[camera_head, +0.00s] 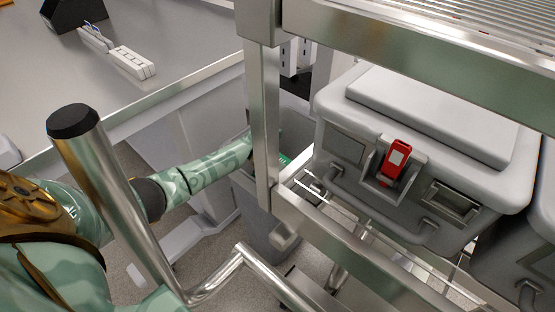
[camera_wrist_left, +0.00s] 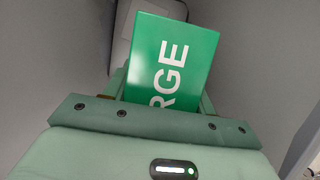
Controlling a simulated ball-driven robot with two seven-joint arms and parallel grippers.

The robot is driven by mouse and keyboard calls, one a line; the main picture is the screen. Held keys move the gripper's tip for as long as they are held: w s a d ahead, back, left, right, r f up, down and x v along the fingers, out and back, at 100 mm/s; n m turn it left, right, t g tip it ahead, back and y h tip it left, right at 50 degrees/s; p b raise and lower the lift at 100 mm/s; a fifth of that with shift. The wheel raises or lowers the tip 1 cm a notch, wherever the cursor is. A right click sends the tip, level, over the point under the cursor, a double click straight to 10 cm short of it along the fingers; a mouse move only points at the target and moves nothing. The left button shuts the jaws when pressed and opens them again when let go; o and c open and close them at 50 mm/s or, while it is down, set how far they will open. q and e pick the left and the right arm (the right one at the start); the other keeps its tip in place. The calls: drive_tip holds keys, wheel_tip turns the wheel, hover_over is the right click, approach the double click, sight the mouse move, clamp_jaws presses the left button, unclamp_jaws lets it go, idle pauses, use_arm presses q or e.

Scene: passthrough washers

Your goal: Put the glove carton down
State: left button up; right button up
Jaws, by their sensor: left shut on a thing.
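The glove carton (camera_wrist_left: 172,62) is a green box with the white letters "RGE" showing in the left wrist view. My left gripper (camera_wrist_left: 160,100) is shut on it, with the carton between its fingers. In the head view my left arm reaches from the left to behind a metal post, which hides most of the gripper. A small green patch (camera_head: 285,159) just right of the post may be the carton. I cannot tell whether the carton touches anything beneath it. My right gripper is not in view.
A metal rack post (camera_head: 264,120) and shelf rail (camera_head: 350,245) stand close to my left arm. A grey lidded case with a red latch (camera_head: 394,163) sits on the rack. A grey bin (camera_head: 268,238) is below the arm. A grey worktop (camera_head: 180,40) is at the upper left.

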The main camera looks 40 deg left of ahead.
use_arm(q)
drive_tip(key=shift+f, duration=0.7)
drive_tip(key=o, duration=1.2)
drive_tip(key=shift+r, duration=0.15)
